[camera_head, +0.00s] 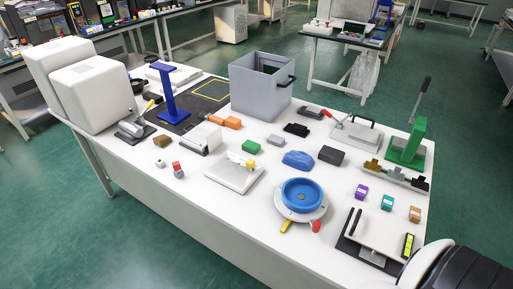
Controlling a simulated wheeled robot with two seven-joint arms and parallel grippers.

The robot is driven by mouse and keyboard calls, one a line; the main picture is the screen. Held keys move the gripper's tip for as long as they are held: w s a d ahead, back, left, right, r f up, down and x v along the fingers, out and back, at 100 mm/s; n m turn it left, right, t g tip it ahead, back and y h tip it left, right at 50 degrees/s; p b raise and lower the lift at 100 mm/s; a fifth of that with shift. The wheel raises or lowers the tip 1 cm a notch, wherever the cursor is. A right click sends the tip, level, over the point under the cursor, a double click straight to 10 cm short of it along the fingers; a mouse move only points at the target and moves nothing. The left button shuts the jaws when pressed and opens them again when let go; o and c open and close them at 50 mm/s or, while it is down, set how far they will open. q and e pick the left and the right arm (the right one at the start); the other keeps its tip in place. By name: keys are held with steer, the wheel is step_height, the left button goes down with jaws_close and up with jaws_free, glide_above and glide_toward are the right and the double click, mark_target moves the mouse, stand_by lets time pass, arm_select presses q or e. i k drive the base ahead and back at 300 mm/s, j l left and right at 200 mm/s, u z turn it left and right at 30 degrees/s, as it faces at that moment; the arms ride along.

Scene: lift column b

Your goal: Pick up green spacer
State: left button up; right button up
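A small teal-green block (387,202) with a pale mark sits on the white table at the right, between a purple block (361,192) and an orange-brown block (414,214) of like size. It looks like the green spacer. A plain, darker green block (251,147) lies near the middle of the table. Neither of my grippers shows in the head view. A white and black rounded part at the bottom right corner seems to be mine.
A blue round dish on a grey disc (324,211) stands left of the small blocks. A white plate with a black handle (375,238) lies in front of them. Behind them are a stepped holder (395,179) and a green lever press (409,152). A grey bin (258,95) stands farther back.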

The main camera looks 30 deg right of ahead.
mark_target(252, 146)
steer(key=j+z, duration=0.1)
steer(key=z, duration=0.35)
steer(key=i+j+z, duration=0.1)
steer(key=z, duration=0.35)
steer(key=j+z, duration=0.2)
steer(key=z, duration=0.2)
steer(key=j+z, duration=0.15)
steer(key=z, duration=0.3)
